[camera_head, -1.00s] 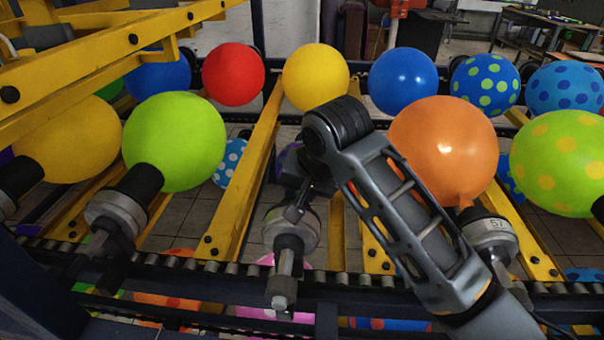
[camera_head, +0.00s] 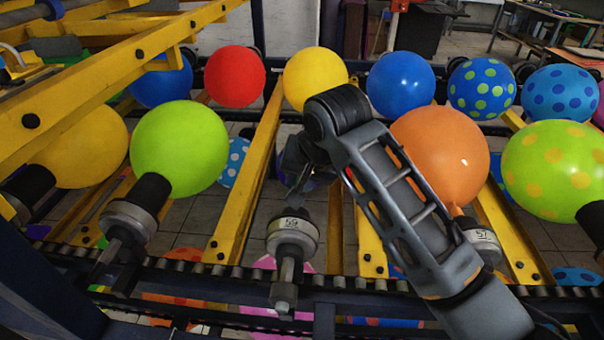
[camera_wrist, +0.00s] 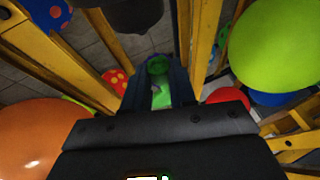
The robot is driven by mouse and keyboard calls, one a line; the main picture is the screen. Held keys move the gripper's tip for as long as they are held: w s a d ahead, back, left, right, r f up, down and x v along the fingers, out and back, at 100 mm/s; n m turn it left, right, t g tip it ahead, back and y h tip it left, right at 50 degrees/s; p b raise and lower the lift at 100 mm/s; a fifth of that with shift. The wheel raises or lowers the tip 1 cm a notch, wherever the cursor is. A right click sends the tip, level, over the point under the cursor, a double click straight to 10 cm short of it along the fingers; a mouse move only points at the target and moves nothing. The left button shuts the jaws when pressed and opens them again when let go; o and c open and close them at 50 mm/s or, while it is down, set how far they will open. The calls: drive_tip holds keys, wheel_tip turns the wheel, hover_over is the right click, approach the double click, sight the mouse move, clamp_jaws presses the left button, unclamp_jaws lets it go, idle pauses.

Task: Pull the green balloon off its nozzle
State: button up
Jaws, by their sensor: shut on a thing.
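My gripper (camera_wrist: 159,75) is shut on a small green thing (camera_wrist: 161,97), seen between the fingers in the wrist view; it looks like the limp green balloon. In the head view my gripper (camera_head: 296,172) is mostly hidden behind my arm, just beyond the middle nozzle (camera_head: 292,236). That nozzle, marked 59, is bare, and a gap shows between it and my gripper. Another plain green balloon (camera_head: 180,149), round and inflated, sits on the nozzle (camera_head: 133,216) to the left. It also shows at the upper right of the wrist view (camera_wrist: 278,45).
An orange balloon (camera_head: 441,155) is close on my arm's right, on its own nozzle (camera_head: 482,240). A yellow-dotted green balloon (camera_head: 554,170) is farther right. Yellow beams (camera_head: 247,185) flank the gripper. Red (camera_head: 234,76), yellow (camera_head: 315,77) and blue (camera_head: 401,84) balloons line the back.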

wheel_tip(320, 180, up, 4)
drive_tip(key=p, duration=0.3)
drive_tip(key=shift+r, duration=0.1)
wheel_tip(320, 180, up, 8)
drive_tip(key=shift+p, duration=0.35)
idle(0.4)
